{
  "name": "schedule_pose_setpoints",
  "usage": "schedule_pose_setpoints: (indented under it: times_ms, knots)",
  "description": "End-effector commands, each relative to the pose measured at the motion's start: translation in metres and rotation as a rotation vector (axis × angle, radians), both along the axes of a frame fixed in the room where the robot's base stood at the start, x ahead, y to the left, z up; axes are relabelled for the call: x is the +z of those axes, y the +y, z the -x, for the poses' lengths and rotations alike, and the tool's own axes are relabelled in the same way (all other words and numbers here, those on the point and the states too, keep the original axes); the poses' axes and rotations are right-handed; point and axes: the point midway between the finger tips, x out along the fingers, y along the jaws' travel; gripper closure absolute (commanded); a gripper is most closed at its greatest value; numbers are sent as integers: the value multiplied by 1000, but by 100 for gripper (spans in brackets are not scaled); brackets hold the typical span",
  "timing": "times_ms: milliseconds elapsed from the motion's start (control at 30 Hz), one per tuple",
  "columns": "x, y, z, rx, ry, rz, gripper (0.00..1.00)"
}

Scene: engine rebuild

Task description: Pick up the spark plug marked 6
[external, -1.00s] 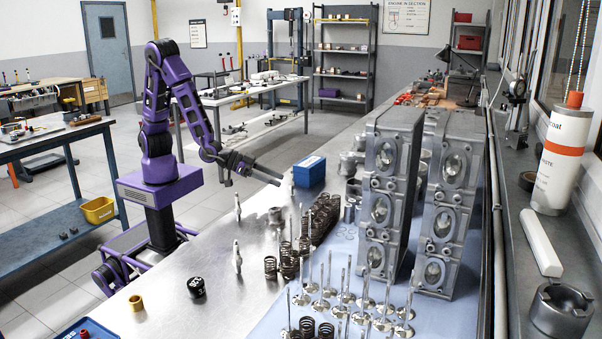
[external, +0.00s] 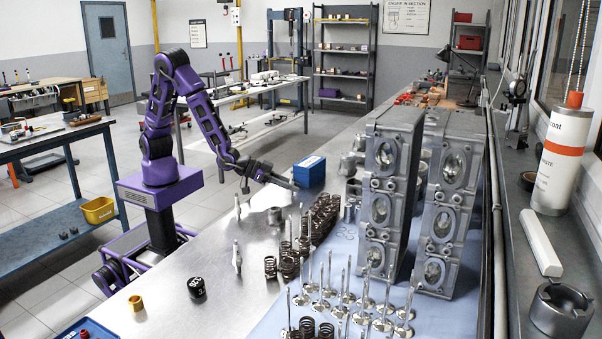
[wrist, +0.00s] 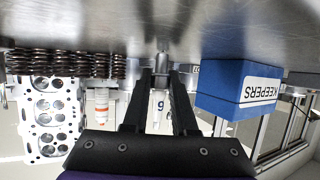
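My gripper (external: 292,185) reaches low over the bench, just left of the blue box. In the wrist view, which is upside down, its two black fingers (wrist: 162,76) are apart. A spark plug (wrist: 160,104) stands between them, with a metal part at the bench and a white body. Its mark looks like a 9 in this inverted picture, so it reads as 6 upright. I see no clear grip on it. In the external view this plug is mostly hidden by my gripper. Two other spark plugs, a nearer one (external: 237,258) and a farther one (external: 237,208), stand upright to the left.
The blue KEEPERS box (external: 309,171) is close beside my gripper; it also shows in the wrist view (wrist: 218,88). A row of dark springs (external: 320,218) and upright valves (external: 345,295) stand nearer the camera. Tall cylinder heads (external: 388,190) stand to the right. The left bench surface is mostly clear.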

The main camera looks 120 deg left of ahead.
Motion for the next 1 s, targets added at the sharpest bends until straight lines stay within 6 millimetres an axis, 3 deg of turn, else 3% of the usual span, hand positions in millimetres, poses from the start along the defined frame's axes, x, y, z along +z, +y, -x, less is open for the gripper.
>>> schedule_pose_setpoints:
  times_ms: [500, 1000]
  knots:
    - [6, 0, 0, -1, -1, 1, 100]
    - [95, 2, -1, 3, -4, 2, 100]
